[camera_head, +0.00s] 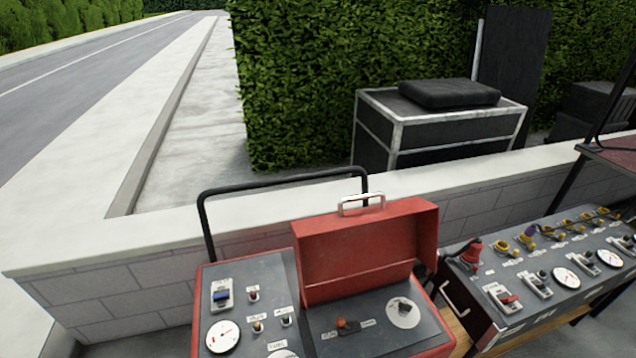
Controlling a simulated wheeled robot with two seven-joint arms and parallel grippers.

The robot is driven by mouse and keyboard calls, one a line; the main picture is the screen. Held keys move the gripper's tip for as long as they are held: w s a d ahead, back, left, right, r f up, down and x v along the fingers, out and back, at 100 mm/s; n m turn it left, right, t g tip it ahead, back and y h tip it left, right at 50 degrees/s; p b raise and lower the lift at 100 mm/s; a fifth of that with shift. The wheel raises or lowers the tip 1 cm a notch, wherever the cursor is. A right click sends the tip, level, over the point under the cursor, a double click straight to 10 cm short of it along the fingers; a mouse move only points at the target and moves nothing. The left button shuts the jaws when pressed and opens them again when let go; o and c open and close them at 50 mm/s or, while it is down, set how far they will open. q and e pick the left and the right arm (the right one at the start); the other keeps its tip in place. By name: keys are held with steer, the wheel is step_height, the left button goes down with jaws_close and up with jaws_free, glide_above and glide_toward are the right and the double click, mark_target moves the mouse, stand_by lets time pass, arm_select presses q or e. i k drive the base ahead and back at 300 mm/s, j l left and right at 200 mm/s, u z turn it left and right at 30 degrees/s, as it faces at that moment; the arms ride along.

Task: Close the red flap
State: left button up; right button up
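The red flap (365,250) stands open and upright above the right half of a red control box (198,310). Its inner side faces me, and a white metal handle (361,203) sits on its top edge. The grey panel (372,322) in front of the flap is uncovered and shows an orange-red switch (347,325) and a round dial (403,312). Neither of my grippers shows in the head view.
A black tubular rail (283,181) rises behind the box. A second console (548,275) with gauges, switches and coloured plugs stands at the right. A low white-topped wall (130,245) runs behind. A black case (450,130) stands beyond it before a hedge.

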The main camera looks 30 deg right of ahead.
mark_target(327, 248)
steer(key=l+z, duration=0.1)
steer(key=z, duration=1.2)
